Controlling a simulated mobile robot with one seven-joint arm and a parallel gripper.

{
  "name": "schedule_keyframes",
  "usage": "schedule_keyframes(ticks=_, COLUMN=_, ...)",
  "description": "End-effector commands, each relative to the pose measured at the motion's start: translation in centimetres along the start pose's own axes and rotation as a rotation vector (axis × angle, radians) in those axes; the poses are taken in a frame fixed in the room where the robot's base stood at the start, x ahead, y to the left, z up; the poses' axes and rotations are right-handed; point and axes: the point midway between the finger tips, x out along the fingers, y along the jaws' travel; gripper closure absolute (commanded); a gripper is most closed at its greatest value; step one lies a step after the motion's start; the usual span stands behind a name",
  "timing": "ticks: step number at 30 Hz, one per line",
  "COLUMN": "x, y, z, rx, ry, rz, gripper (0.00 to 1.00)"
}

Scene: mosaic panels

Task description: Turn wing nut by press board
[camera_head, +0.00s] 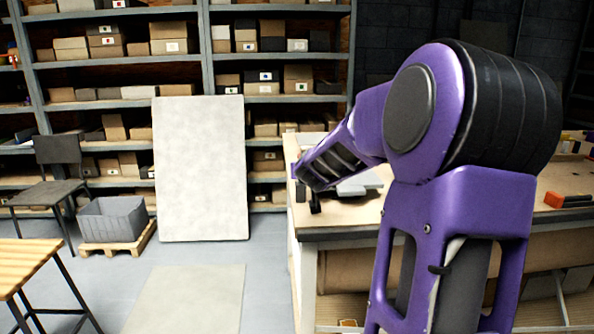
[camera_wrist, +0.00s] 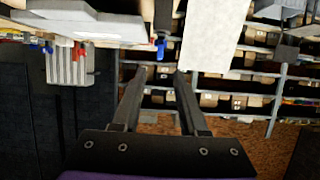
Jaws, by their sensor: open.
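My gripper (camera_wrist: 160,72) is open and empty, with its two dark fingers apart. In the wrist view, which is turned over, a pale flat board (camera_wrist: 85,24) lies by the bench, left of my fingers. I cannot tell which part is the wing nut. In the head view a grey flat piece (camera_head: 358,186) lies on the bench, partly hidden behind my arm.
The workbench (camera_head: 350,235) stands at the right. A large pale panel (camera_head: 200,170) leans against shelves (camera_head: 180,68) of boxes. A grey bin (camera_head: 113,218) sits on a pallet, beside a chair (camera_head: 45,185) and wooden table (camera_head: 25,262). Floor left of the bench is mostly open.

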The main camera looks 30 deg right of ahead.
Motion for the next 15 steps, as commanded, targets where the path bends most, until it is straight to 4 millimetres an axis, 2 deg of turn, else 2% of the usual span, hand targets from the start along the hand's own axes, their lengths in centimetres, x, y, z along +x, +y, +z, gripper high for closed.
schedule_keyframes(ticks=15, x=8.2, y=0.0, z=0.1, rx=0.003, ry=-0.001, rz=0.001, gripper=0.57)
